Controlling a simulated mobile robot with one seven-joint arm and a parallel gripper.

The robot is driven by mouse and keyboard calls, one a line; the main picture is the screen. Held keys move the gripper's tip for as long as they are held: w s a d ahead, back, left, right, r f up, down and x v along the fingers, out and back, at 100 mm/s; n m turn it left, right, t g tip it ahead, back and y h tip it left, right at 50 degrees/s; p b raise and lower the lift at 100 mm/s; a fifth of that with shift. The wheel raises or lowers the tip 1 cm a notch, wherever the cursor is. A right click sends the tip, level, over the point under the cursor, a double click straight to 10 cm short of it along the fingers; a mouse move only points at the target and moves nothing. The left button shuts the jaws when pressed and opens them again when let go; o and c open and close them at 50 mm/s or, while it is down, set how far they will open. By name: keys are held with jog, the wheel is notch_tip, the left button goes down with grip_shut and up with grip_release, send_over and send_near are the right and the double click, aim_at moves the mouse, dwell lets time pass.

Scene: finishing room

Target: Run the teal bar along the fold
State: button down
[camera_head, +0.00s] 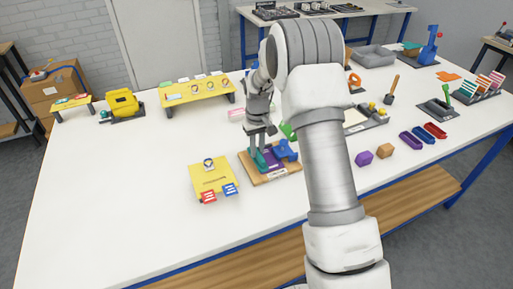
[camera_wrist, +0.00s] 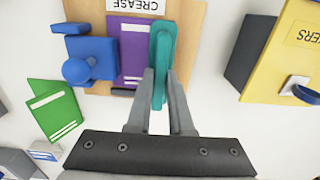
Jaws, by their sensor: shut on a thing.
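My gripper (camera_wrist: 160,75) points down with its two fingers closed on the teal bar (camera_wrist: 163,45). In the head view my gripper (camera_head: 258,147) is over the wooden board (camera_head: 283,174), and the teal bar (camera_head: 259,161) shows under it. The bar lies along the right edge of the purple card (camera_wrist: 132,52) in the wrist view. That edge is partly hidden by the bar, so I cannot see the fold itself. The board (camera_wrist: 190,12) has a label reading CREASE. A blue block with a round knob (camera_wrist: 88,62) sits at the card's left side.
A green card (camera_wrist: 55,108) lies near the board. A yellow stand (camera_head: 210,177) with small red and blue tags is left of the board. Purple and orange blocks (camera_head: 385,151) lie to the right, past my arm. The white table is clear at the front left.

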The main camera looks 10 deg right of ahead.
aim_at(262, 158)
jog(key=shift+s+d+f, duration=0.15)
jog(key=shift+s, duration=0.65)
jog(key=shift+s+d+b, duration=0.2)
jog(key=shift+s+b, duration=0.2)
jog(key=shift+s, duration=0.4)
jog(key=shift+w+a, duration=0.15)
jog(key=shift+w, duration=0.4)
jog(key=shift+w, duration=0.1)
jog(key=shift+w+a, duration=0.1)
jog(key=shift+w, duration=0.4)
jog(key=shift+w, duration=0.1)
jog(key=shift+w+a, duration=0.1)
jog(key=shift+w, duration=0.2)
jog(key=shift+w, duration=0.1)
